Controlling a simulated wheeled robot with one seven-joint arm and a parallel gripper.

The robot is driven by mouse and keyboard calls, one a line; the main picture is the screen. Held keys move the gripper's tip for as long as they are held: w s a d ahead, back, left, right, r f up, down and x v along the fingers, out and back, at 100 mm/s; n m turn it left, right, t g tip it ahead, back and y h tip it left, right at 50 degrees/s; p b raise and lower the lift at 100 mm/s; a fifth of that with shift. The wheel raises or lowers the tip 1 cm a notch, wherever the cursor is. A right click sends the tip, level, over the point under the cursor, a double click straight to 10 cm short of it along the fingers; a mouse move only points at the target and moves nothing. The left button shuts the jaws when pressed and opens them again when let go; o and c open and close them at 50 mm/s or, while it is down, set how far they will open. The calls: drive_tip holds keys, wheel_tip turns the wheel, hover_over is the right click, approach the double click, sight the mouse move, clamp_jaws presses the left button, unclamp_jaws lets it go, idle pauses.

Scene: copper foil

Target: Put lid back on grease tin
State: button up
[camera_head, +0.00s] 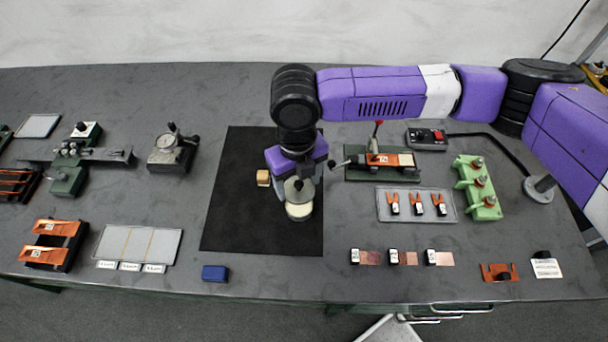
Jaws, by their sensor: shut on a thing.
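My gripper (298,183) points down over the black mat (245,215), near its right side. It is shut on a grey-olive round lid (293,195) with a small dark knob. Directly below and slightly nearer the front is the grease tin (300,213), round with a pale cream top or side. The lid overlaps the back of the tin in this view. I cannot tell whether the lid touches the tin or hangs just above it. The fingertips are partly hidden by the purple gripper body.
A lever fixture (380,165) and a tray of small clips (416,205) are to the right. A blue box (215,273) lies at the front. The mat's left and front parts are clear.

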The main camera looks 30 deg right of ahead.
drive_tip(key=shift+d+f, duration=0.1)
drive_tip(key=shift+f+b, duration=2.4)
drive_tip(key=shift+f, duration=0.7)
drive_tip(key=shift+f, duration=0.15)
idle(0.4)
drive_tip(key=o, duration=1.4)
drive_tip(key=shift+o, duration=0.8)
